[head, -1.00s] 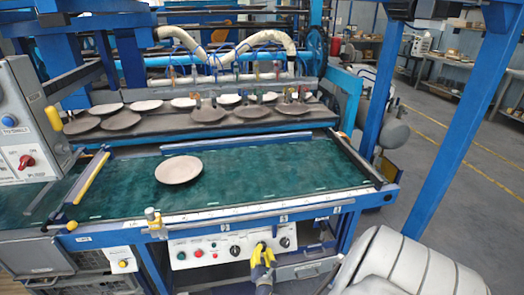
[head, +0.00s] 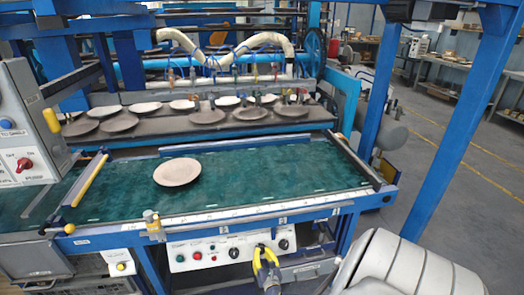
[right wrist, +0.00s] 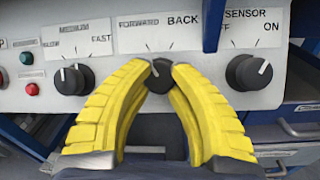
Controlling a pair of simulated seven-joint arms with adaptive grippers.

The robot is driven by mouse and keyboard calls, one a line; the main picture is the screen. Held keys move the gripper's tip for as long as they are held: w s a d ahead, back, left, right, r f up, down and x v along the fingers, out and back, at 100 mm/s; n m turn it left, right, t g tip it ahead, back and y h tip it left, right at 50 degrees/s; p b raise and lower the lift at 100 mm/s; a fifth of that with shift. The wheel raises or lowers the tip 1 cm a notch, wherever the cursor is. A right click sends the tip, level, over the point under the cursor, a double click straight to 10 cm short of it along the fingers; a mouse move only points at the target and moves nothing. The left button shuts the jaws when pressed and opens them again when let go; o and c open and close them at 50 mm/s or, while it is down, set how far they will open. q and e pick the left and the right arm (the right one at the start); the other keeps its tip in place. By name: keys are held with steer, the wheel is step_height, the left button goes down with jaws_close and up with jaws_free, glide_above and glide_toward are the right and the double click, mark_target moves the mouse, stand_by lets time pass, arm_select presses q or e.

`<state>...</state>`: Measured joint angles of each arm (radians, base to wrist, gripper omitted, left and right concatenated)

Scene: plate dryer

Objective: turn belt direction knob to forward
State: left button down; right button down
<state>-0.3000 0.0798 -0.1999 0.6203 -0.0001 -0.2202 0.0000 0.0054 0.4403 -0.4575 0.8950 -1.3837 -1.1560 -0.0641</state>
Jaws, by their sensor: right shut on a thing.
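The belt direction knob (right wrist: 160,74) is a small black knob in the middle of the panel in the right wrist view, below the words FORWARD and BACK. Its white mark leans up and left, toward the FORWARD side. My right gripper (right wrist: 161,70) has yellow ribbed fingers, shut on this knob with one tip on each side. In the head view my right gripper (head: 265,256) is at the front panel (head: 208,249) and hides the knob. My left gripper is not in view.
The speed knob (right wrist: 72,79) is left of my fingers and the sensor knob (right wrist: 248,73) is right, both close. A green belt (head: 260,170) carrying a plate (head: 177,171) lies above the panel. A grey padded object (head: 400,265) stands at the lower right.

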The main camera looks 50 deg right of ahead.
steer(key=shift+w+d+r, duration=0.2)
steer(key=shift+d+r, duration=0.1)
steer(key=shift+r, duration=0.05)
steer(key=c, duration=1.5)
jaws_free()
steer(key=o, duration=0.5)
steer(key=shift+s+a+f, duration=0.1)
steer(key=shift+a+f, duration=0.1)
steer(key=shift+s+a, duration=0.1)
steer(key=v, duration=1.1)
steer(key=shift+s+a, duration=0.25)
steer(key=shift+s, duration=0.1)
steer(key=shift+f, duration=0.1)
